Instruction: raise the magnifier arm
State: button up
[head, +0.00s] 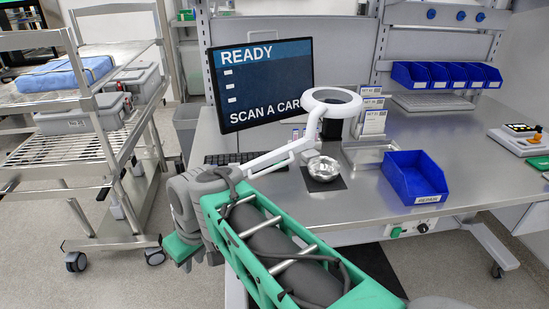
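The magnifier is white, with a ring-shaped head (331,103) above the steel bench, in front of the monitor's right edge. A short stem joins the head to a joint. My arm crosses the foreground, overlapping the bench's front left in the picture.
A monitor (262,82) reading "READY" stands behind a keyboard (232,158). A blue bin (414,178) is on the bench to the right, near card holders (373,118). A wheeled rack (110,130) with grey boxes is at the left. Open floor lies between rack and bench.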

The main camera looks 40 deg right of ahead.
jog(key=w+d+r+n+p, duration=0.2)
jog(key=w+d+r, duration=0.3)
jog(key=r, duration=0.1)
notch_tip(320, 180, up, 8)
jog(key=f+n+y+p, duration=0.1)
jog(key=n+y+p, duration=0.1)
jog(key=n+p, duration=0.5)
send_over(274, 168)
jog(key=s+d, duration=0.2)
jog(key=d, duration=0.1)
jog(key=n, duration=0.1)
jog(key=shift+t, duration=0.4)
jog(key=b+x, duration=0.1)
jog(key=x, duration=0.1)
jog(key=b+x, duration=0.1)
jog(key=x, duration=0.1)
jog(key=a+b+x, duration=0.1)
jog(key=x, duration=0.2)
jog(key=shift+r, duration=0.15)
jog(key=shift+c, duration=0.3)
grip_shut()
